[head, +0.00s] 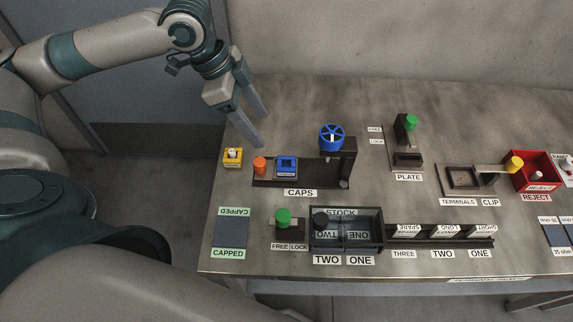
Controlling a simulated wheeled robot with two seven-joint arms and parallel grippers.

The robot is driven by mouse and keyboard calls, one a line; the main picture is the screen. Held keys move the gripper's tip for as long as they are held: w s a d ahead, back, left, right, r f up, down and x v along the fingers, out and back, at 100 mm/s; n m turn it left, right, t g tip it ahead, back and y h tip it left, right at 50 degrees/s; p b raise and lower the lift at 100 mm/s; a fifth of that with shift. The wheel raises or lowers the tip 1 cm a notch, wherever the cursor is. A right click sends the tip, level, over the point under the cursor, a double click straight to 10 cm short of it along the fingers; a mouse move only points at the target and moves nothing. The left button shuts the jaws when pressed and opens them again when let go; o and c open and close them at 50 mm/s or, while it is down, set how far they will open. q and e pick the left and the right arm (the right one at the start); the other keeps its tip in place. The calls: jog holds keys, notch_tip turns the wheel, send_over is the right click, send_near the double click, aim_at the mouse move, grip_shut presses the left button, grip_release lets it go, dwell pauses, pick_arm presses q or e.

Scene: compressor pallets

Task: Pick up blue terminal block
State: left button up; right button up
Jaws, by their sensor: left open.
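A small blue block (286,167) with a greyish middle sits on the dark CAPS tray (318,182), near its left end; it looks like the blue terminal block. An orange round cap (260,165) stands just left of it. My left gripper (261,131) points down above the back left edge of the table, up and left of the blue block. Its two fingers are apart with nothing between them. My right gripper is not in view.
A blue handwheel (331,137) stands on a dark post at the tray's right end. A yellow block (232,157) sits left of the tray. A clear STOCK box (376,245) and a green-knobbed fixture (284,219) are in front. The red REJECT bin (541,185) is far right.

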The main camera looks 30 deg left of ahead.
pick_arm(q)
send_near(288, 166)
jog(key=shift+w+f, duration=0.3)
jog(key=shift+f, duration=0.5)
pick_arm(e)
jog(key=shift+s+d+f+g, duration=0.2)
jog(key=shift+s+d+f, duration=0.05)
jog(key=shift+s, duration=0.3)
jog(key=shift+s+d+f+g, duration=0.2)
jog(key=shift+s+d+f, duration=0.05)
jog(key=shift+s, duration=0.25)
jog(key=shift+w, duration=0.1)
pick_arm(q)
jog(key=shift+f+p, duration=0.1)
jog(key=shift+p, duration=0.2)
jog(key=shift+d+f, duration=0.25)
jog(key=shift+d, duration=0.05)
jog(key=p+x, duration=0.1)
jog(key=x, duration=0.3)
jog(key=shift+s+d, duration=0.1)
jog(key=shift+d, duration=0.1)
jog(key=shift+f, duration=0.1)
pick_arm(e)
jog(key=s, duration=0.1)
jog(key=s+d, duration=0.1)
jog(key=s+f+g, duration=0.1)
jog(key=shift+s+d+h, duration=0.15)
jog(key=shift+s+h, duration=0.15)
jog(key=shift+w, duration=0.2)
